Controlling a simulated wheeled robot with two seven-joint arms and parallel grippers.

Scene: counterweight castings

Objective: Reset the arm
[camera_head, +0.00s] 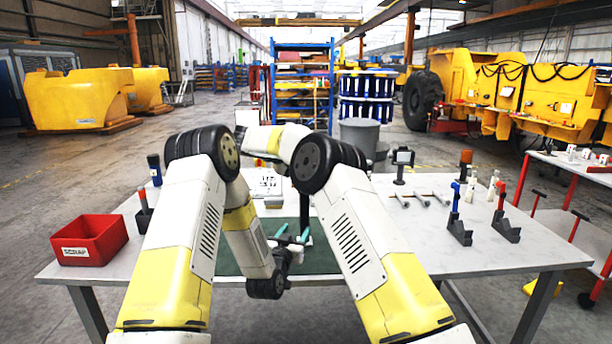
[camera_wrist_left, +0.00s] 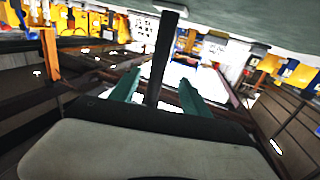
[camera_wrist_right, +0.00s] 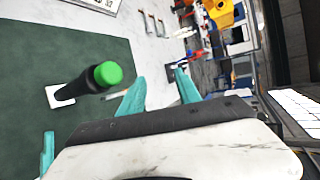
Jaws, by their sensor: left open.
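My left arm reaches over the table and folds back at the elbow.
The grey table (camera_head: 450,240) carries a red bin (camera_head: 90,240) at left and a green mat (camera_head: 318,262) in the middle. Dark stands with a blue (camera_head: 458,228) and a red handle (camera_head: 504,226) stand at right. A small black-framed device (camera_head: 402,158) is at the back.

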